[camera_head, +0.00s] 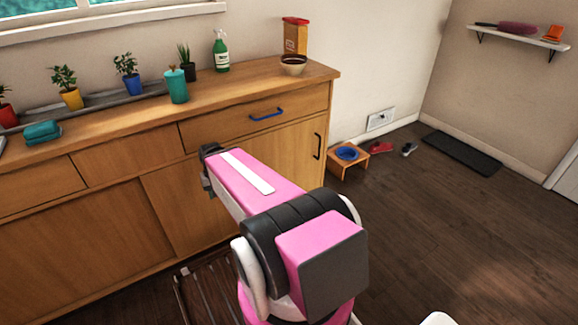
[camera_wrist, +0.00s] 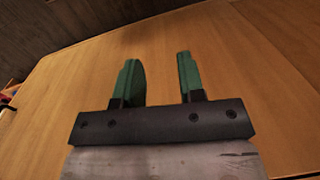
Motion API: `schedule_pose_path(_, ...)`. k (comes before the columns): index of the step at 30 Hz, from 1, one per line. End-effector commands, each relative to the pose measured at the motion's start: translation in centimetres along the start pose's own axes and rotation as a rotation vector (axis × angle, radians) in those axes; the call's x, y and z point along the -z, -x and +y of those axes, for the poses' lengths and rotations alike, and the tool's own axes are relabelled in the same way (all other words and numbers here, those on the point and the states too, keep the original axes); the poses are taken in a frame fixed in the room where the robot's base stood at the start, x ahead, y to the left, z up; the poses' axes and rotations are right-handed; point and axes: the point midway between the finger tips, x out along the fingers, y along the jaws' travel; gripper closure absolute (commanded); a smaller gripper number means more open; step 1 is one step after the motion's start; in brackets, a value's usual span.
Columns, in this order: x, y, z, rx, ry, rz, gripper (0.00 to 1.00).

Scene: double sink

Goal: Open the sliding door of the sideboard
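The wooden sideboard (camera_head: 160,142) stands along the wall in the head view. Below its drawers are a left front panel (camera_head: 90,245) and a middle panel (camera_head: 185,205), which meet at a vertical edge. I cannot tell which panel slides. My gripper (camera_head: 209,155) is by the sideboard's front, its fingers mostly hidden by my pink arm. In the wrist view, the two green fingers of my gripper (camera_wrist: 157,70) are apart with nothing between them. They face a wooden panel (camera_wrist: 215,60) of the sideboard; whether they touch it is unclear.
A blue-handled drawer (camera_head: 266,115) and a cupboard door with a black handle (camera_head: 317,147) are at the right end. A metal rack (camera_head: 205,285) is low in front. A pet bowl stand (camera_head: 347,158) stands beside the sideboard. The floor at right is mostly clear.

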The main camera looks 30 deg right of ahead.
Motion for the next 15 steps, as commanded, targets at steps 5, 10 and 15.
schedule_pose_path(5, 2.5, -1.6, 3.2, 0.149, -0.244, -0.023, 0.64)
schedule_pose_path(10, 4.6, -2.8, 6.7, 0.311, -0.497, -0.047, 0.64)
schedule_pose_path(15, 6.7, -3.5, 10.8, 0.476, -0.745, -0.069, 0.64)
